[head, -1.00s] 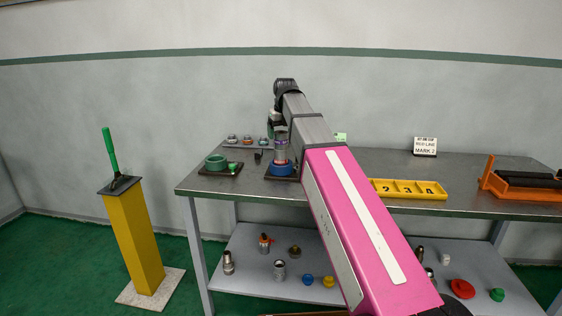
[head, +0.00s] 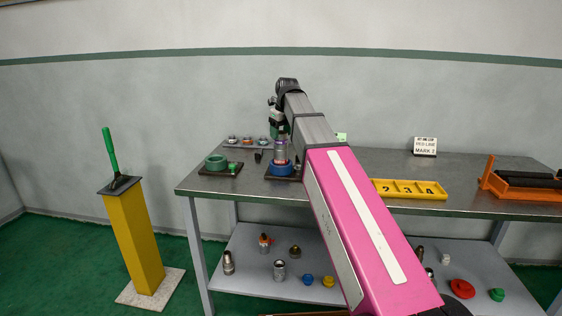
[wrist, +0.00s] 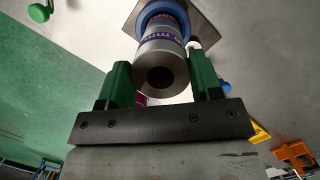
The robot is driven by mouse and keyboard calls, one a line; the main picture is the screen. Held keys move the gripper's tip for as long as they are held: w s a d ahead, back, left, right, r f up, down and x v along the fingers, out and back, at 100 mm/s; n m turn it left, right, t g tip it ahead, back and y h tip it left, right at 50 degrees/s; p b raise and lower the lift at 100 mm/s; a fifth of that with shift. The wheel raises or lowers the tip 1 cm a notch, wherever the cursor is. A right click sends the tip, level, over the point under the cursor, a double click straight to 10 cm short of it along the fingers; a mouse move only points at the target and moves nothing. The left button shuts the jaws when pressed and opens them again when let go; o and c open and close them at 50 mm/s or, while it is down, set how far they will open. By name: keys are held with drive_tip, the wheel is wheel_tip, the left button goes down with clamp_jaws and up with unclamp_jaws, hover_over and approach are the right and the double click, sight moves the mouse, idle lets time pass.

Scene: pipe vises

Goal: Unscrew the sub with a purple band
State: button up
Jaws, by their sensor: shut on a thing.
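The sub with a purple band (wrist: 160,62) is a grey metal cylinder with an open bore facing the camera in the wrist view. It also shows in the head view (head: 281,150), standing upright in a blue vise (head: 281,169) on the bench. The blue ring of the vise (wrist: 150,10) surrounds its far end in the wrist view. My gripper (wrist: 161,66) has green fingers on either side of the sub and is shut on it. In the head view the gripper is mostly hidden by my arm.
A green vise (head: 216,162) stands to the left on the bench (head: 350,205). Several small fittings (head: 248,140) sit behind it. A yellow post (head: 133,235) with a green-handled lever stands left.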

drive_tip(key=n, duration=0.4)
drive_tip(key=shift+g, duration=0.4)
drive_tip(key=n, duration=0.3)
drive_tip(key=shift+w+n+g+y, duration=0.1)
drive_tip(key=shift+n+g+y, duration=0.2)
drive_tip(key=shift+n, duration=0.1)
drive_tip(key=n, duration=0.3)
drive_tip(key=shift+g, duration=0.3)
drive_tip(key=n, duration=0.4)
drive_tip(key=shift+g, duration=0.4)
drive_tip(key=n, duration=0.5)
drive_tip(key=shift+g+h, duration=0.3)
drive_tip(key=shift+h, duration=0.1)
drive_tip(key=shift+n, duration=0.3)
drive_tip(key=n, duration=0.4)
drive_tip(key=shift+h, duration=0.3)
drive_tip(key=shift+n, duration=0.4)
